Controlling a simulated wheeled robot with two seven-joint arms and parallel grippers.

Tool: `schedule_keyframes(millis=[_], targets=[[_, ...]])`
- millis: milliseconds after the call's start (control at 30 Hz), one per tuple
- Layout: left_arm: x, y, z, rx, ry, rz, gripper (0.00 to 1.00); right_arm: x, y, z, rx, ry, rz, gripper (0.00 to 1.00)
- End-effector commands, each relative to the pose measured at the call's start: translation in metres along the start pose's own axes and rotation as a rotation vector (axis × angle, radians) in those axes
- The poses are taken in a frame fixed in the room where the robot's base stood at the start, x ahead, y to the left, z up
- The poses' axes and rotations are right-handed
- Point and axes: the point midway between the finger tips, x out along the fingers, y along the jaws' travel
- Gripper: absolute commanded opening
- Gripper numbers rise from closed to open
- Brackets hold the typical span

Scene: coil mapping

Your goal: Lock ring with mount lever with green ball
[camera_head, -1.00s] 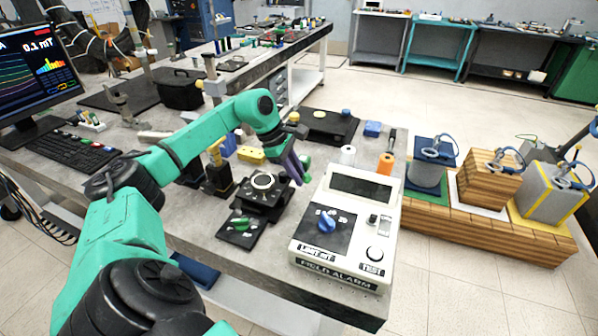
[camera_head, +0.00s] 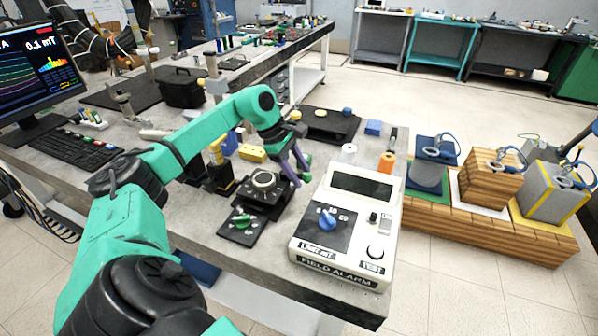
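The ring (camera_head: 263,180) sits on top of a black mount (camera_head: 262,192) on the grey bench. My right gripper is not in view.
A white field alarm box (camera_head: 345,225) stands close to the right of the gripper. A black and yellow post (camera_head: 218,172) and a yellow block (camera_head: 252,153) stand left and behind. Orange and white spools (camera_head: 385,162) are behind the box. Coil blocks (camera_head: 488,178) sit farther right.

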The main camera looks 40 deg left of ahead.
Motion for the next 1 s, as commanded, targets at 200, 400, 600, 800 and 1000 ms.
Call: schedule_keyframes(millis=[200,400,600,800,1000], targets=[[-0.01,0.0,-0.001,-0.001,0.001,0.0,0.5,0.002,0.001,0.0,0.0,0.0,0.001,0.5],[-0.064,0.0,0.0,-0.001,0.001,0.005,0.5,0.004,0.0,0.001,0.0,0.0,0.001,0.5],[-0.122,0.001,0.002,-0.001,0.0,0.004,0.5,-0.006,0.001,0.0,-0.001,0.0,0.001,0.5],[-0.146,0.0,0.001,0.001,0.0,0.001,0.5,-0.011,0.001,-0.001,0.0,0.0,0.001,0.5],[-0.146,0.0,0.001,0.001,0.0,-0.001,0.5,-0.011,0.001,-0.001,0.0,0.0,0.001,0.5]])
